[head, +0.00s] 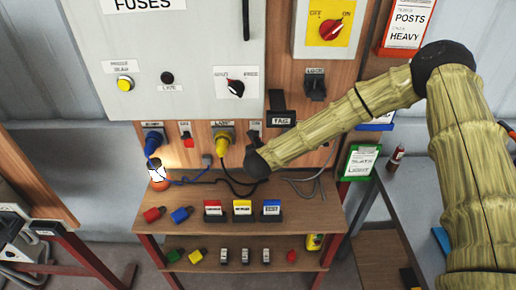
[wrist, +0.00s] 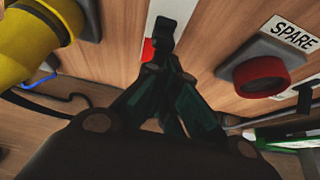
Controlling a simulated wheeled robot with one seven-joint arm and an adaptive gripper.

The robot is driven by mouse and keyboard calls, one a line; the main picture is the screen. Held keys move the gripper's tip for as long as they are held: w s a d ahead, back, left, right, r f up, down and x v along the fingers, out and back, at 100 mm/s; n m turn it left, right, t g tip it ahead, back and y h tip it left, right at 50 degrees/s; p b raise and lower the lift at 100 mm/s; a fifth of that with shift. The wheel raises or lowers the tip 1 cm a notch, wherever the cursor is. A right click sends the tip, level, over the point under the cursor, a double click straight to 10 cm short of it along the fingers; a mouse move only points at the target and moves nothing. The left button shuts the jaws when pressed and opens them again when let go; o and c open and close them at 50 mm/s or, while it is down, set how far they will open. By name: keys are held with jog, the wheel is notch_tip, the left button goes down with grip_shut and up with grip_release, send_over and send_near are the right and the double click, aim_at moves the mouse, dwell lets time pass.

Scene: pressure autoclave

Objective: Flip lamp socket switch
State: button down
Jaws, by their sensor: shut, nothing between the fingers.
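The lamp socket, labelled LAMP, holds a yellow plug (head: 223,139) on the wooden panel; this plug also fills the upper left of the wrist view (wrist: 35,45). Just right of it is the lamp switch, with a white plate (head: 254,125) in the head view. In the wrist view its red part (wrist: 148,52) shows beside my fingertips. My gripper (wrist: 163,48) is shut and empty, its tips in front of the switch and overlapping it. Contact and the switch's position cannot be told. In the head view my dark gripper (head: 256,160) hides the switch's lower part.
A red socket (wrist: 262,75) labelled SPARE is to the right in the wrist view. Cables hang below the sockets. The shelf (head: 285,222) below holds cards and small coloured items.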

jog(key=shift+f, duration=0.1)
jog(key=f+b+v, duration=0.1)
jog(key=b+v, duration=0.6)
jog(key=v, duration=0.2)
jog(key=shift+s, duration=0.45)
jog(key=shift+r, duration=0.1)
